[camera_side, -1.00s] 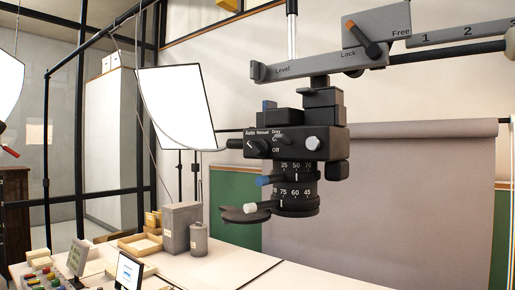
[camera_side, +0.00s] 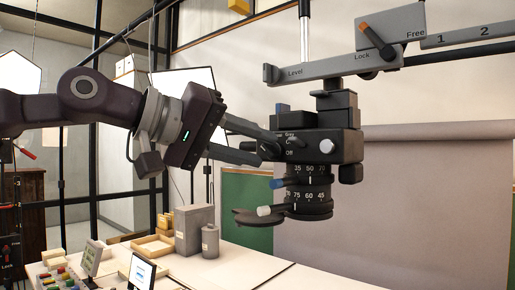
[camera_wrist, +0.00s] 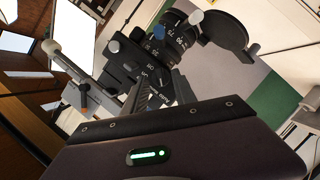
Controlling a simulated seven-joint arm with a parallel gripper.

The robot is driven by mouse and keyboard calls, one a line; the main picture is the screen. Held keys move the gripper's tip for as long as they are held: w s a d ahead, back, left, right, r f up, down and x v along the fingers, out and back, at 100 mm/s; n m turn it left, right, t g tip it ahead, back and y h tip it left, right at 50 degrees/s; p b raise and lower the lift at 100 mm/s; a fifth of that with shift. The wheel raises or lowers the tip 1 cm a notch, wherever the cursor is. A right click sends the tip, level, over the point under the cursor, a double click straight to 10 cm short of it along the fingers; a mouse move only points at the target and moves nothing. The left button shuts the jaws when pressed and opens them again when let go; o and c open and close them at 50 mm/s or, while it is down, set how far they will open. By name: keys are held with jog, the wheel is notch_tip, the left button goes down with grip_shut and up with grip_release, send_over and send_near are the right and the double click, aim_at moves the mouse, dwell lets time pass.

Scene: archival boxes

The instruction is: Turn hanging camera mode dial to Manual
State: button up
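The hanging camera (camera_side: 318,144) is a dark body under a grey overhead rail, with a lens (camera_side: 308,193) pointing down. Its mode dial (camera_side: 269,149) is on the front face, with printed labels partly covered by my fingers. My gripper (camera_side: 267,147) reaches in from the left, its two dark fingers apart at the dial, one above and one below. Whether they touch it is unclear. In the wrist view the camera body (camera_wrist: 128,60) is beyond the ridged fingers, and part of the label text shows between them. The dial's pointer is hidden in the side view.
A blue-tipped lever (camera_side: 278,184) and a flat round plate (camera_side: 258,217) stick out near the lens. A silver knob (camera_side: 325,144) is right of the dial. Above is the rail (camera_side: 330,69) with an orange-tipped lock lever. Boxes (camera_side: 193,229) stand on the table below.

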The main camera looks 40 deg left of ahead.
jog(key=shift+w+d+f, duration=0.1)
jog(key=shift+w+d, duration=0.05)
jog(key=shift+w, duration=0.35)
grip_shut()
jog(key=m+y, duration=0.2)
jog(key=m, duration=0.1)
jog(key=shift+d+g, duration=0.1)
jog(key=shift+g, duration=0.2)
jog(key=shift+d+m+y, duration=0.2)
jog(key=shift+m+y, duration=1)
jog(key=shift+m, duration=0.7)
